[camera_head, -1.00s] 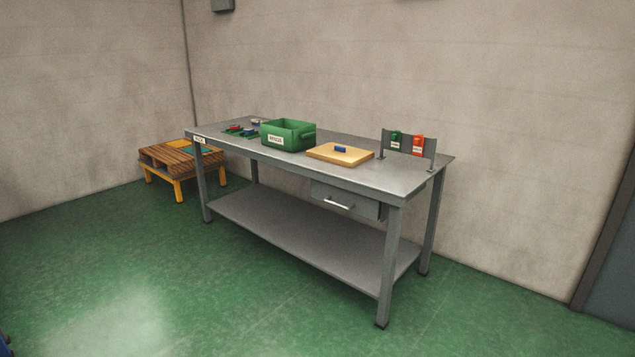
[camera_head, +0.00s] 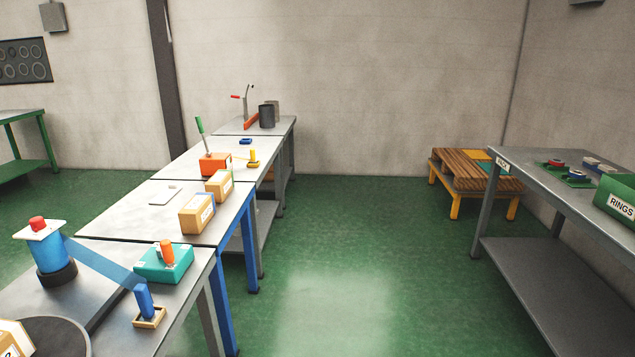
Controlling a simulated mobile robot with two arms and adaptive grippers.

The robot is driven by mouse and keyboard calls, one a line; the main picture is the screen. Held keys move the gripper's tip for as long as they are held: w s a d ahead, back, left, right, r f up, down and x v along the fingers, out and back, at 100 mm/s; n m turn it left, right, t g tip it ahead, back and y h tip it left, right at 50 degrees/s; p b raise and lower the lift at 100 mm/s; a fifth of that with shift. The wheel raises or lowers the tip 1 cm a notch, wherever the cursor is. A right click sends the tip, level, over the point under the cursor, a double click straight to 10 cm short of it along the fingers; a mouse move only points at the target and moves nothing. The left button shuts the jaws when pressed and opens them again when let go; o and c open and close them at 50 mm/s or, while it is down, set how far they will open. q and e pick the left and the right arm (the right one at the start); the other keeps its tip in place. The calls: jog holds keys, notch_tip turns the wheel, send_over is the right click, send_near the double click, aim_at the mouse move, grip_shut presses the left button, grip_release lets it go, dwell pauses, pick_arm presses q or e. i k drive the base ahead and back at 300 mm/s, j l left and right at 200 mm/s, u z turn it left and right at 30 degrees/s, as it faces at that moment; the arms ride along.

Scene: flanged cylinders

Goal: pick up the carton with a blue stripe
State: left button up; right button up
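Two tan cartons stand on the row of tables at left: a larger one (camera_head: 197,213) near the table's right edge, and a smaller one (camera_head: 219,185) just behind it. Both have pale markings on their sides. Another tan carton (camera_head: 12,338) is cut off at the lower left corner. Neither of my grippers is in view.
A blue post in a wooden base (camera_head: 148,308), a teal box (camera_head: 163,263) and a blue cylinder with a red top (camera_head: 48,250) stand on the near table. A green RINGS bin (camera_head: 617,204) is at right. Green floor (camera_head: 345,260) lies open between the tables.

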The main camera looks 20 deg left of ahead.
aim_at(193, 217)
jog(key=i+u, duration=0.3)
jog(key=i, duration=0.35)
jog(key=i+u, duration=0.25)
jog(key=i, duration=0.4)
jog(key=i+l+u, duration=0.3)
jog(key=i, duration=0.3)
jog(key=i+l+u, duration=0.15)
jog(key=i+u, duration=0.15)
jog(key=u, duration=0.15)
jog(key=i+l+u, duration=0.25)
jog(key=u, duration=0.15)
jog(key=i+l+u, duration=0.3)
jog(key=u, duration=0.15)
jog(key=i+l+u, duration=0.2)
jog(key=l+u, duration=0.2)
jog(key=i+l+u, duration=0.1)
jog(key=l+u, duration=0.35)
